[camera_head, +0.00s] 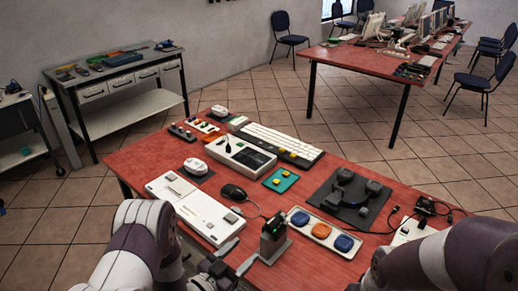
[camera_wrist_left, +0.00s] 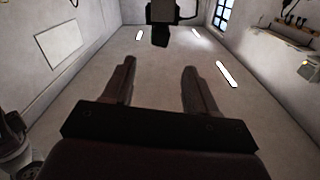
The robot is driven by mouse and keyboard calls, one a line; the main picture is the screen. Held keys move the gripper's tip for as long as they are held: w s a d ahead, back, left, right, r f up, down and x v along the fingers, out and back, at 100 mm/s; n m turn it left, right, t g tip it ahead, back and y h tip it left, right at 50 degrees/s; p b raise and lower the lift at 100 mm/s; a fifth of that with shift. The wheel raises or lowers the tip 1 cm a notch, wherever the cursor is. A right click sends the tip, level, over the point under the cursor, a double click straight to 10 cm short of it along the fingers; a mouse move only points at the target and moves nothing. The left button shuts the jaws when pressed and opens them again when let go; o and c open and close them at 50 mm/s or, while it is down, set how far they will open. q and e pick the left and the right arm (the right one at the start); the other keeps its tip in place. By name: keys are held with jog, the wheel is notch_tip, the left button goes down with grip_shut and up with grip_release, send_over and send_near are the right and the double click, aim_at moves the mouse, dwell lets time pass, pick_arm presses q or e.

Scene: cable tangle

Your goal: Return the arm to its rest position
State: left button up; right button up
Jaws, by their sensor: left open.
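My left arm (camera_head: 145,240) comes in from the lower left, bent, at the near edge of the red table (camera_head: 330,270). My left gripper (camera_head: 240,256) shows at the bottom centre, by the table's near edge. In the left wrist view its two dark fingers (camera_wrist_left: 158,66) stand apart with nothing between them. Behind them that view shows bare walls and bright light strips. My right arm (camera_head: 420,262) fills the lower right corner, and its gripper is out of view.
A dark upright device (camera_head: 273,238) stands close to the left gripper. A tray with round pads (camera_head: 322,230), a black mouse (camera_head: 233,192), a white console (camera_head: 208,215), a keyboard (camera_head: 275,142) and cables (camera_head: 428,207) crowd the table.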

pick_arm(q)
jog(key=s+a+f+n+g+y, duration=0.4)
jog(key=s+a+f+g+y, duration=0.2)
jog(key=a+f+g+y, duration=0.4)
jog(key=s+a+r+n+g+p, duration=0.15)
jog(key=s+r+n+g, duration=0.35)
jog(key=s+r, duration=0.65)
notch_tip(320, 180, up, 6)
jog(key=d+t, duration=0.1)
jog(key=shift+w+d+t+y+p, duration=0.2)
jog(key=shift+w+t+y+p, duration=0.1)
jog(key=shift+w+t+p, duration=0.1)
jog(key=shift+s+f, duration=0.1)
